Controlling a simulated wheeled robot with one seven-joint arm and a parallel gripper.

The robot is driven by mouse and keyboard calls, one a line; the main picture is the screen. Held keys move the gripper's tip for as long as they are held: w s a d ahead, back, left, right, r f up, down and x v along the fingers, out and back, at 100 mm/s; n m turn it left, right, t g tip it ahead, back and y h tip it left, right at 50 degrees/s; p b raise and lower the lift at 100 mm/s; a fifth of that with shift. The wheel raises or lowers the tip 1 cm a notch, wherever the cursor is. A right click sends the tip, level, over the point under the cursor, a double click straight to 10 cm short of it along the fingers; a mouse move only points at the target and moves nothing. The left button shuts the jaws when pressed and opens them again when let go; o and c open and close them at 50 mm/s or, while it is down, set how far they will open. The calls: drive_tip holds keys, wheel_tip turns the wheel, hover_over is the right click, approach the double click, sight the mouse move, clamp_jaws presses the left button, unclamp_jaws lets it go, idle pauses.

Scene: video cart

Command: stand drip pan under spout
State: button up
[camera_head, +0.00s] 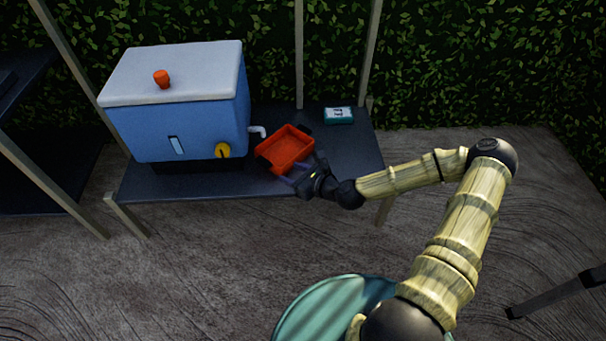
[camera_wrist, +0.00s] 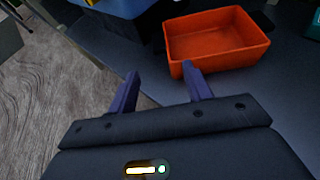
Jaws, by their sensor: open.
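The orange drip pan (camera_head: 286,149) sits upright and empty on the dark shelf, just right of the blue cooler (camera_head: 182,124). The white spout (camera_head: 257,132) sticks out of the cooler's right side, close to the pan's upper left edge. In the wrist view the pan (camera_wrist: 213,51) lies beyond my fingers. My gripper (camera_head: 299,176) is at the shelf's front edge, at the pan's near side. In the wrist view my gripper (camera_wrist: 160,83) is open with nothing between its fingers. The right fingertip overlaps the pan's near wall in the picture; I cannot tell whether they touch.
The dark shelf (camera_head: 352,150) has bare room right of the pan. A small green-and-white box (camera_head: 338,115) lies at its back right. Cart posts (camera_head: 299,60) rise behind the shelf. The cooler has a yellow knob (camera_head: 222,150) in front and an orange cap (camera_head: 161,79) on top.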

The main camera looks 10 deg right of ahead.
drive_tip(key=s+d+f+n+g+h, duration=0.1)
drive_tip(key=s+d+n+g+h, duration=0.25)
drive_tip(key=s+n+g, duration=0.75)
drive_tip(key=s+d+r+n+t+h, duration=0.1)
drive_tip(key=s+d+r+n, duration=0.3)
drive_tip(key=r+n, duration=0.4)
drive_tip(key=s+d+r+n+t+h, duration=0.2)
drive_tip(key=s+d+r+n+h, duration=0.2)
drive_tip(key=r+n, duration=0.4)
wheel_tip(320, 180, up, 2)
drive_tip(key=shift+s+d+r+t+h, duration=0.1)
drive_tip(key=shift+s+d+t+h, duration=0.15)
drive_tip(key=shift+t+h, duration=0.1)
